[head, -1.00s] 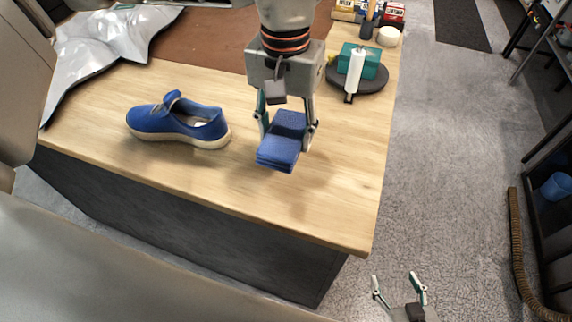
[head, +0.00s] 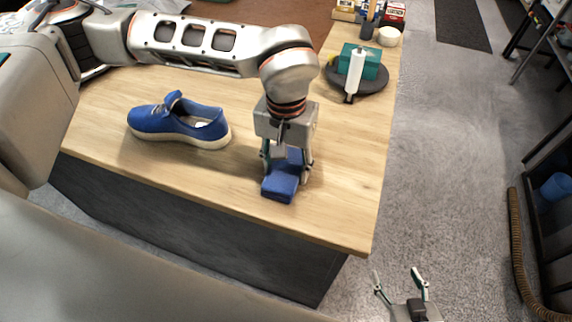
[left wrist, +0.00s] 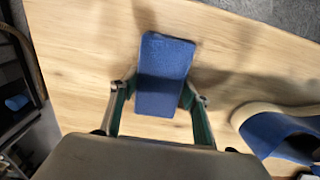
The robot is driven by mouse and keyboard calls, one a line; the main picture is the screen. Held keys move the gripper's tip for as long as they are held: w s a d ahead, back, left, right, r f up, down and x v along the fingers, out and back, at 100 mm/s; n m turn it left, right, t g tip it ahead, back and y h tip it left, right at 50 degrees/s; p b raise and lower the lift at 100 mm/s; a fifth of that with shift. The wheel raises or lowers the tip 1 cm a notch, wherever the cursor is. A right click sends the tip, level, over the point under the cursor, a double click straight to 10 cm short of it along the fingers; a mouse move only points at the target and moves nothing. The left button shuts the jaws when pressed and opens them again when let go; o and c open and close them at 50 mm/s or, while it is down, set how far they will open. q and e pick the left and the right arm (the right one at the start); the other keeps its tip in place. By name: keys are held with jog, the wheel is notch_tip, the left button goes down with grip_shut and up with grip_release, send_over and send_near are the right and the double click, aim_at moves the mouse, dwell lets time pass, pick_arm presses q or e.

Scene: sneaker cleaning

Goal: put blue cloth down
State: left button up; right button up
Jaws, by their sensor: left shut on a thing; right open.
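The blue cloth (head: 281,187) is a folded pad near the front edge of the wooden table, at the right part of it. My left gripper (head: 287,170) is shut on it from above. In the left wrist view the cloth (left wrist: 165,75) sits between the two fingers (left wrist: 160,108). It is at or just above the tabletop; I cannot tell whether it touches. A blue sneaker (head: 180,122) with a pale sole stands on the table to the left of the cloth. My right gripper (head: 400,284) is open and empty, off the table at the lower right.
A dark round tray (head: 372,84) holds a teal box (head: 362,60) and a white bottle (head: 355,72) at the table's back right. Small boxes and a pen holder stand behind. The wooden table (head: 345,150) is bare right of the cloth.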

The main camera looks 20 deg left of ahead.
aim_at(286, 167)
pick_arm(q)
jog(key=shift+f, duration=0.2)
jog(key=o, duration=1.2)
jog(key=shift+r, duration=0.1)
notch_tip(286, 167, up, 12)
jog(key=shift+r+b, duration=0.15)
jog(key=shift+b, duration=0.15)
